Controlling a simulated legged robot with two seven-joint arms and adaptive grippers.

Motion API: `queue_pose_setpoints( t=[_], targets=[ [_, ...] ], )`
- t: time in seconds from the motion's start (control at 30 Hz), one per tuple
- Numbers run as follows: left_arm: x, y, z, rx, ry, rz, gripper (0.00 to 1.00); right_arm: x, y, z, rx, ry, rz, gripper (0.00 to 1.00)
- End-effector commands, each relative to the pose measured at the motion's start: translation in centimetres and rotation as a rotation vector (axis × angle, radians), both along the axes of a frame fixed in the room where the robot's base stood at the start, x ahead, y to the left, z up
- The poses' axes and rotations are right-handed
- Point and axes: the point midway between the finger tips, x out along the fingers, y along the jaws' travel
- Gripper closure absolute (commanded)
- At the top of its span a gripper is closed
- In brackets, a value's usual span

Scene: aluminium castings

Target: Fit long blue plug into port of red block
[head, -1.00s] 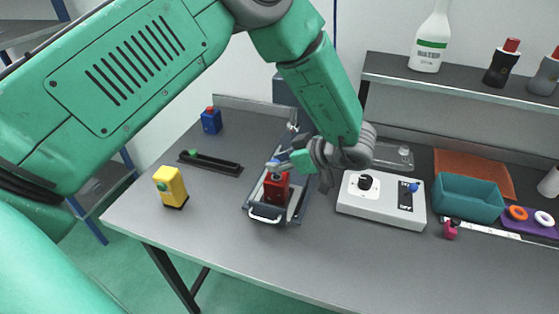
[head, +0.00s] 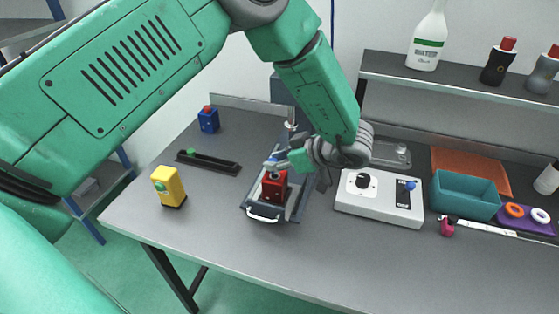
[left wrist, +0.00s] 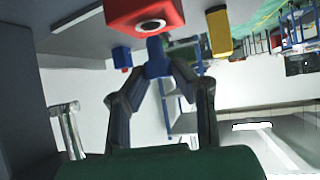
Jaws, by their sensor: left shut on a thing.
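The red block (head: 274,187) stands upright in a dark metal fixture (head: 284,211) on the table. In the left wrist view the red block (left wrist: 138,12) is at the top, with a pale-ringed round port (left wrist: 150,25) in its face. My left gripper (head: 276,166) is just above the red block in the head view. It is shut on the blue plug (left wrist: 156,58), which sits between its fingertips (left wrist: 157,74) in the left wrist view. The plug's end appears close to the port; I cannot tell if they touch. My right gripper is in neither view.
A yellow block (head: 168,187) and a black slotted rail (head: 208,162) lie left of the fixture. A blue block (head: 208,120) stands farther back. A white control box (head: 380,201) is close on the right, then a teal bin (head: 466,196). The front table is clear.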

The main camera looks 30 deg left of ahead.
Motion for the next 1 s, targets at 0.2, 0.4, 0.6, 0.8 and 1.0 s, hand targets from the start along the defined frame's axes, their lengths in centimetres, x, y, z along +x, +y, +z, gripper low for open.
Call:
queue_pose_setpoints(
  t=[0.2, 0.4, 0.6, 0.8, 1.0],
  targets=[
    [0.0, 0.5, 0.1, -0.003, 0.0, 0.0, 0.87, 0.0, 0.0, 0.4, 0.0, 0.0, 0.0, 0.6],
    [0.0, 1.1, 0.0, -0.007, 0.0, 0.001, 0.87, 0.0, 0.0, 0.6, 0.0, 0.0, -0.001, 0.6],
    [0.0, 1.2, 0.0, -0.009, 0.0, 0.001, 0.87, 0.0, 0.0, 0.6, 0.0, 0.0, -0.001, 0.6],
    [0.0, 1.2, -0.2, -0.009, 0.001, 0.002, 0.87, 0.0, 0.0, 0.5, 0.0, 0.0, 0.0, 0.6],
    [0.0, 1.1, -0.6, -0.008, 0.0, 0.001, 0.87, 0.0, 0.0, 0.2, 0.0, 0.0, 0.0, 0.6]
  ],
)
